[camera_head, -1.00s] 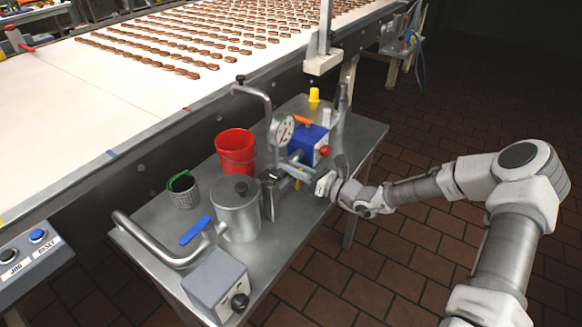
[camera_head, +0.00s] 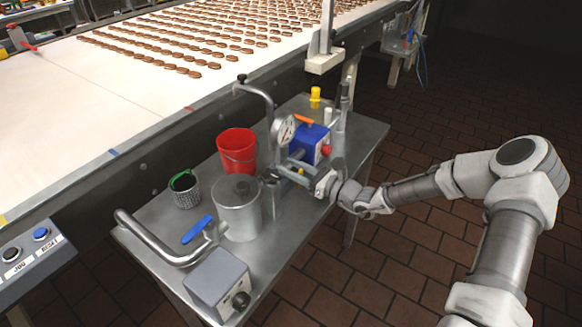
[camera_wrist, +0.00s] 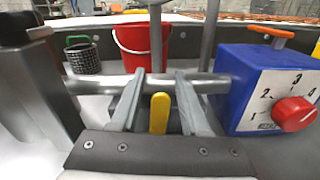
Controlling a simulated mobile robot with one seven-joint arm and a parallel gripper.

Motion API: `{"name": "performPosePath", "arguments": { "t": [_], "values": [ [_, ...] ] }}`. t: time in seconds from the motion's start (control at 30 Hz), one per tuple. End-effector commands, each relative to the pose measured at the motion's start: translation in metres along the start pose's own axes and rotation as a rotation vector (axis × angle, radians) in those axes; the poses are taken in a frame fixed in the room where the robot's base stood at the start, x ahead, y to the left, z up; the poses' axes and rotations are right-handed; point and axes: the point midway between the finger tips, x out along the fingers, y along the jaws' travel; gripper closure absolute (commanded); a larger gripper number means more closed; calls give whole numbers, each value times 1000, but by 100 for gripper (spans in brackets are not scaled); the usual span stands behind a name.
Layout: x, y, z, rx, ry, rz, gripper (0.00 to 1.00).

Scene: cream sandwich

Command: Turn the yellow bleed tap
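The yellow bleed tap (camera_wrist: 159,113) shows in the wrist view as a small upright yellow lever below a horizontal metal pipe (camera_wrist: 110,84). It stands between the two fingers of my gripper (camera_wrist: 161,76), with a visible gap on each side. The fingers are apart and hold nothing; their tips reach close to the pipe, and I cannot tell whether they touch it. In the head view my gripper (camera_head: 291,166) is at the pipework on the metal table, and a small bit of yellow (camera_head: 300,171) shows by its fingers.
A blue box (camera_wrist: 257,75) with a red dial and orange handle stands close right of my gripper. A red bucket (camera_head: 236,150), steel pot (camera_head: 237,215), mesh basket (camera_head: 185,193), pressure gauge (camera_head: 284,130) and another yellow piece (camera_head: 315,97) share the table (camera_head: 365,135).

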Motion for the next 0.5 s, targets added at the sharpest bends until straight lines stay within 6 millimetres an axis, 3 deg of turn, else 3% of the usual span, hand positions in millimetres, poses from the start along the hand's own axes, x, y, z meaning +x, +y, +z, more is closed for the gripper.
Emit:
{"name": "performPosePath", "arguments": {
  "t": [0.33,0.5],
  "values": [
    [-2,-1,0,0,-1,-1,48],
    [-21,-2,1,-1,0,-4,48]
  ]
}}
